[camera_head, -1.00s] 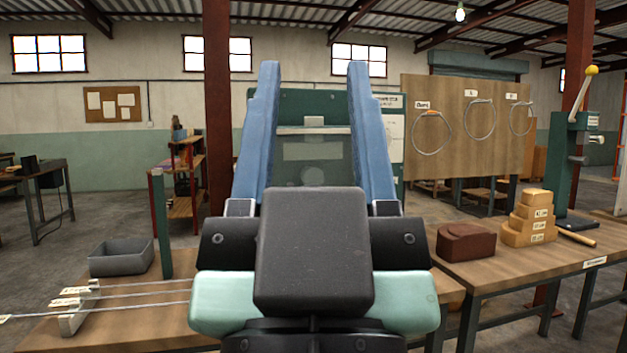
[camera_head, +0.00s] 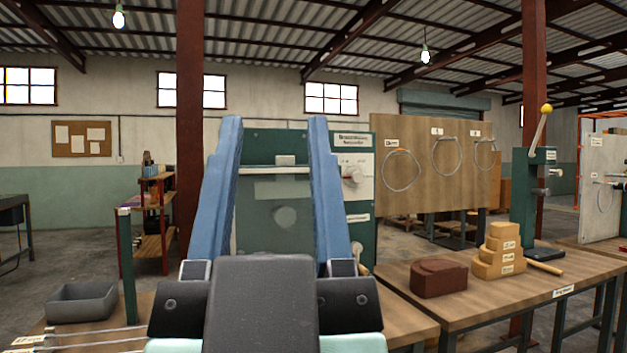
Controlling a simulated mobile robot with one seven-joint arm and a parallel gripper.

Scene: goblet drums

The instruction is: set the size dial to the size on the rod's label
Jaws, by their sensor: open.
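My gripper (camera_head: 274,130) is open and empty, its two blue fingers pointing up and away in front of a green machine (camera_head: 283,212) with a see-through front panel. Several thin rods (camera_head: 100,336) lie at the lower left, partly cut off by the picture edge. A label (camera_head: 40,340) by them is not legible from here.
A grey bin (camera_head: 82,303) and a green post (camera_head: 126,265) stand left. On the right bench (camera_head: 480,300) are a brown block (camera_head: 438,279), stepped wooden blocks (camera_head: 499,250) and a green lever press (camera_head: 523,205). Rings hang on a wooden board (camera_head: 440,175) behind.

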